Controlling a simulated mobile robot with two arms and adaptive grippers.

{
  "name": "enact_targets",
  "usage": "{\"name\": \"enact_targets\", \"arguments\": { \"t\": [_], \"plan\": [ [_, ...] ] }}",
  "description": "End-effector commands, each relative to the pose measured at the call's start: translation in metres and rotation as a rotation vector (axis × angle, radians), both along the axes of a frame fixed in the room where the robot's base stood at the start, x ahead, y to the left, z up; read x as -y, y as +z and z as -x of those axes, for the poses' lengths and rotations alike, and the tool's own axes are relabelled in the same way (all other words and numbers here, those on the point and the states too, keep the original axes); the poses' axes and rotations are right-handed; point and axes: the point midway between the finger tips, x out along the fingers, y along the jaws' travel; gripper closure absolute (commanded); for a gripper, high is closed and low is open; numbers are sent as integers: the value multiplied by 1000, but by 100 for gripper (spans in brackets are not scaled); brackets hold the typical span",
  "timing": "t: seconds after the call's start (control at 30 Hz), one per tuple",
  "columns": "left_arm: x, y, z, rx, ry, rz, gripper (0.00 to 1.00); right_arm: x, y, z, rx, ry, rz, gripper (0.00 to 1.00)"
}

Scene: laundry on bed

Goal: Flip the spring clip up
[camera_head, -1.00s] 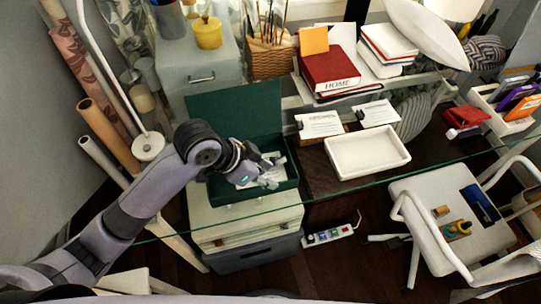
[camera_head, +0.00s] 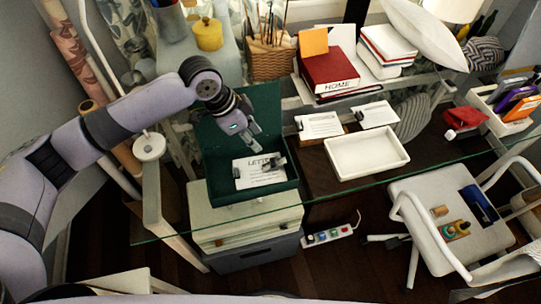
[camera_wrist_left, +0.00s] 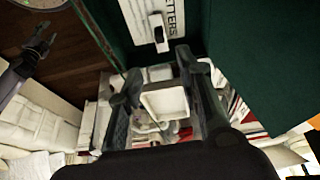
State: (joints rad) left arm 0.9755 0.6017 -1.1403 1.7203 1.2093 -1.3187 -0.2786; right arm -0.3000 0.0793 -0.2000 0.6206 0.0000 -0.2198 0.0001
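A sheet headed LETTERS (camera_head: 252,176) lies in an open green box (camera_head: 235,201) in the head view. A dark spring clip (camera_head: 277,161) sits at the sheet's right edge; its lever position is too small to tell. In the left wrist view the sheet (camera_wrist_left: 160,14) shows with a black clip part (camera_wrist_left: 160,38) on it. My left gripper (camera_head: 257,143) hangs above the back of the sheet, apart from it. In the left wrist view its fingers (camera_wrist_left: 157,66) are spread with nothing held. My right gripper (camera_wrist_left: 40,42) shows small at the left there, its fingers seemingly apart.
The green lid stands open behind the box. To the right are clipped papers (camera_head: 320,125), a white tray (camera_head: 367,155) and a red HOME box (camera_head: 328,68). A glass edge crosses the front. A white chair (camera_head: 440,215) stands front right.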

Motion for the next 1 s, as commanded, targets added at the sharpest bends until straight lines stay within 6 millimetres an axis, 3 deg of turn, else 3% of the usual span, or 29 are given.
{"name": "enact_targets", "arguments": {
  "t": [0.5,0.7,1.0],
  "plan": [
    [39,-98,-12,-2,0,-2,67,0,16,0,0,0,0,60],
    [45,-114,-14,1,-1,-1,67,0,17,0,0,0,0,60],
    [46,-116,-15,1,-1,-1,67,0,17,0,0,0,0,60]
  ]
}}
